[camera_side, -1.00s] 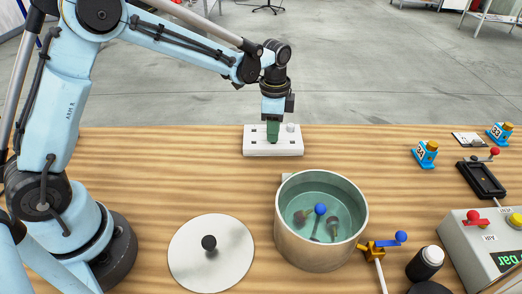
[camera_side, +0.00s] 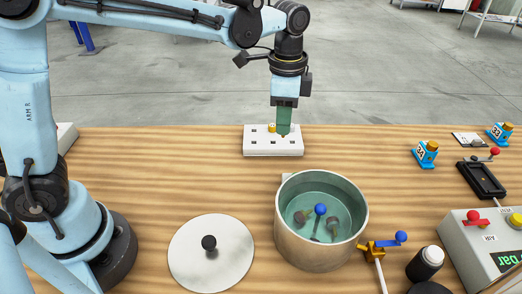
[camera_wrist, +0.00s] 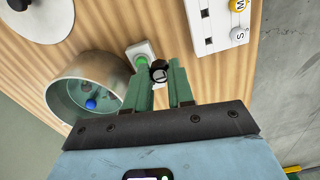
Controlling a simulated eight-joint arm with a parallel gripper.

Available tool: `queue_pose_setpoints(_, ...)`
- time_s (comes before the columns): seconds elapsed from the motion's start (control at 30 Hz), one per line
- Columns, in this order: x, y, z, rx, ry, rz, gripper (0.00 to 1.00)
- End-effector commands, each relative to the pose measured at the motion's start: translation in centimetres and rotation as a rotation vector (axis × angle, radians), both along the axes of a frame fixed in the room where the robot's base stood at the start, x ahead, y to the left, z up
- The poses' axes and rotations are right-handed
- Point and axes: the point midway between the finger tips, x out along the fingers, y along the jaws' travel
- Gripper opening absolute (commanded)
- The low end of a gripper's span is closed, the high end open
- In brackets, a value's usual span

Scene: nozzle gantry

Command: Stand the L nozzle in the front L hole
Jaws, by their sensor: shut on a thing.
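In the wrist view the L nozzle (camera_wrist: 160,71) is a dark round piece with a white L, between the green fingers.
A steel pot (camera_side: 308,252) of liquid with a blue ball and other pieces stands in front of the block. A white lid (camera_side: 212,256) lies to its left. Blue blocks (camera_side: 425,154) and a control box (camera_side: 488,240) are at the right.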

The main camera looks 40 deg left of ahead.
Motion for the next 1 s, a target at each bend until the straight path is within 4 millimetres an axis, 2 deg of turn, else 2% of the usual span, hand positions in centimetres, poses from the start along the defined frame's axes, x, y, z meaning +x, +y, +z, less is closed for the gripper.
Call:
queue_pose_setpoints(0.03,0.9,1.7,-0.3,0.000,0.001,0.010,0.00)
queue_pose_setpoints(0.2,3.4,7.4,-1.3,-0.004,0.006,0.011,0.00)
queue_pose_setpoints(0.3,4.3,10.4,-1.8,-0.006,0.008,0.009,0.00)
queue_pose_setpoints(0.43,4.9,13.0,-2.4,-0.008,0.009,0.006,0.00)
queue_pose_setpoints(0.6,5.1,14.3,-2.8,-0.009,0.009,0.001,0.00)
queue_pose_setpoints(1.0,5.2,14.3,-5.8,-0.008,0.010,0.000,0.00)
